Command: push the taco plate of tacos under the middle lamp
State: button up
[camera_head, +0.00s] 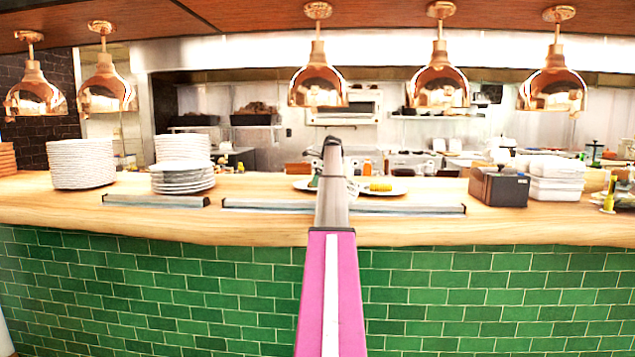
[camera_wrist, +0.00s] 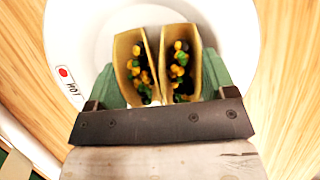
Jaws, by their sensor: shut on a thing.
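In the wrist view the taco plate (camera_wrist: 75,45) is white and round, with a red dot and lettering on its left rim. Two tacos (camera_wrist: 140,65) with yellow, green and dark filling stand side by side on it. My gripper (camera_wrist: 160,75) has its green fingers on either side of the tacos and is shut on them. In the head view my arm hides most of this spot. A white plate edge (camera_head: 300,185) shows just left of my gripper (camera_head: 318,182). The middle copper lamp (camera_head: 318,88) hangs above that area, roughly in line in the picture.
A plate with yellow food (camera_head: 385,188) lies right of my arm. Low metal rails (camera_head: 265,204) run along the front of the wooden counter (camera_head: 60,207). Plate stacks (camera_head: 83,165) stand left; a dark box (camera_head: 498,187) stands right. Other copper lamps (camera_head: 437,88) hang above.

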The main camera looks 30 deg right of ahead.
jog(key=o, duration=1.3)
jog(key=v, duration=1)
jog(key=shift+r, duration=0.4)
jog(key=shift+s+d, duration=0.1)
jog(key=s+a, duration=0.7)
jog(key=s, duration=0.2)
jog(key=shift+s+a+r, duration=0.2)
jog(key=shift+r, duration=0.25)
